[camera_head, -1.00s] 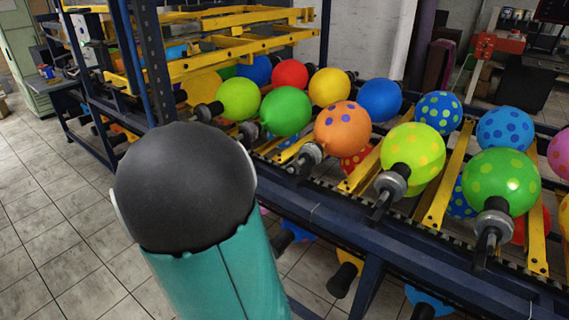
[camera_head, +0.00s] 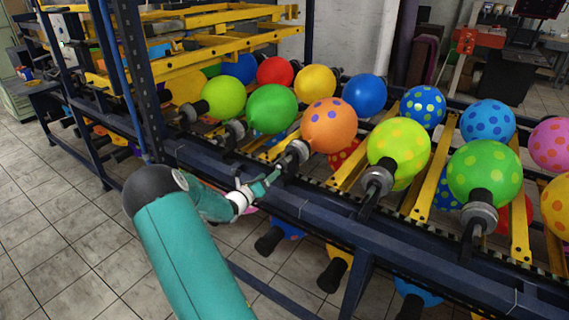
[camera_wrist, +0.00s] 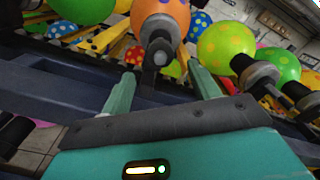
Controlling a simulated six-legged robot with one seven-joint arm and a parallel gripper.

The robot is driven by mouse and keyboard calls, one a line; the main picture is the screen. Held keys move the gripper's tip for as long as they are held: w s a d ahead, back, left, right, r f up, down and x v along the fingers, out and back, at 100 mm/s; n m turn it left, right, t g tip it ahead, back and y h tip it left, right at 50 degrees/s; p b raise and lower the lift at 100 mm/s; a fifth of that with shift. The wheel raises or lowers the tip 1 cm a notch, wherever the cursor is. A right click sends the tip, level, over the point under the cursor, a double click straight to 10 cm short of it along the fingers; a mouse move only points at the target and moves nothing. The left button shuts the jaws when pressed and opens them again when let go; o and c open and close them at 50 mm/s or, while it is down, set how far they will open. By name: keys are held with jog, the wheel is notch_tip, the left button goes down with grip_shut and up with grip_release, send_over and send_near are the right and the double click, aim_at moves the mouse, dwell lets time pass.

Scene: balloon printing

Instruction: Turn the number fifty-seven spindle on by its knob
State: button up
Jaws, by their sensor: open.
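My gripper (camera_head: 266,184) reaches over the front rail of the balloon rack. In the wrist view my gripper (camera_wrist: 162,76) has its two green fingers apart, with nothing between the tips. Ahead of the gap is the spindle (camera_wrist: 158,32) bearing an orange balloon with purple dots (camera_wrist: 163,10). Its dark round end, which looks like the knob (camera_wrist: 160,58), faces me and seems clear of both fingers. In the head view this spindle (camera_head: 298,151) stands just beyond my fingertips. I cannot read any number, so I cannot tell which spindle is fifty-seven.
A spindle with a yellow-green balloon (camera_head: 398,150) is close on the right, and one with a plain green balloon (camera_head: 271,109) on the left. The dark blue front rail (camera_head: 330,218) runs below my gripper. More balloons hang underneath. Tiled floor (camera_head: 60,220) is open at left.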

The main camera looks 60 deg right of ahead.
aim_at(280, 166)
jog(key=d, duration=0.3)
jog(key=s+d, duration=0.1)
jog(key=d, duration=0.7)
jog(key=shift+s, duration=0.35)
jog(key=c, duration=1)
